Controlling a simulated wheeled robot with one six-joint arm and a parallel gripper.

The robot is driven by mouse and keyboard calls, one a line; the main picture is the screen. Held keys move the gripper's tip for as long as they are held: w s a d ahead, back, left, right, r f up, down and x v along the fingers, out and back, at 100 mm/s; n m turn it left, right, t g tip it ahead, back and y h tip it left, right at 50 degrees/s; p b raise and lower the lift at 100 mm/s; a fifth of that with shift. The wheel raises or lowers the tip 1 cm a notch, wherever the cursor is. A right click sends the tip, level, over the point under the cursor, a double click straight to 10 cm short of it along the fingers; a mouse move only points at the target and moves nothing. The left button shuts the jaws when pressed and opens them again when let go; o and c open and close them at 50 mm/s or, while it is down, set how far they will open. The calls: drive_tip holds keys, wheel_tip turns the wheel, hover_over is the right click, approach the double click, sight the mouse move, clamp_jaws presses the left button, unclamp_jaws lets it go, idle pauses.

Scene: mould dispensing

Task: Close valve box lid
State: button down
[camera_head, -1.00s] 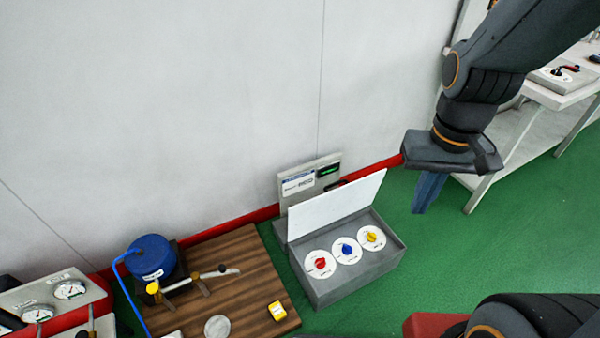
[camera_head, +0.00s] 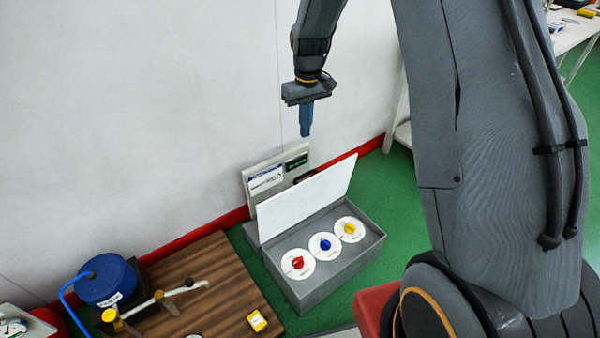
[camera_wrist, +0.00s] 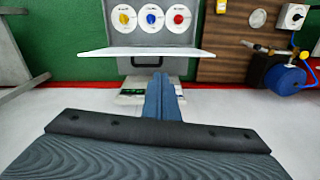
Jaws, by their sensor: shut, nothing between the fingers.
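The valve box (camera_head: 338,277) is a grey open-topped box on the green floor by the wall. Inside it are a red valve knob (camera_head: 298,263), a blue one (camera_head: 325,244) and a yellow one (camera_head: 349,228), each on a white disc. Its white lid (camera_head: 308,199) stands open, tilted up along the wall side. My gripper (camera_head: 306,133) is shut and empty, pointing down above and behind the lid, on its wall side. In the wrist view my gripper (camera_wrist: 160,78) reaches toward the lid (camera_wrist: 145,52) from the wall side; I cannot tell whether they touch.
A grey panel with a green display (camera_head: 297,162) stands behind the lid. A white table (camera_head: 575,30) stands at the far right.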

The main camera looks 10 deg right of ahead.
drive_tip(key=w+f+n+b, duration=0.1)
drive_tip(key=w+f+b, duration=0.3)
drive_tip(key=w+f, duration=0.85)
drive_tip(key=s+f, duration=0.3)
drive_tip(key=f, duration=0.8)
drive_tip(key=shift+s+d, duration=0.35)
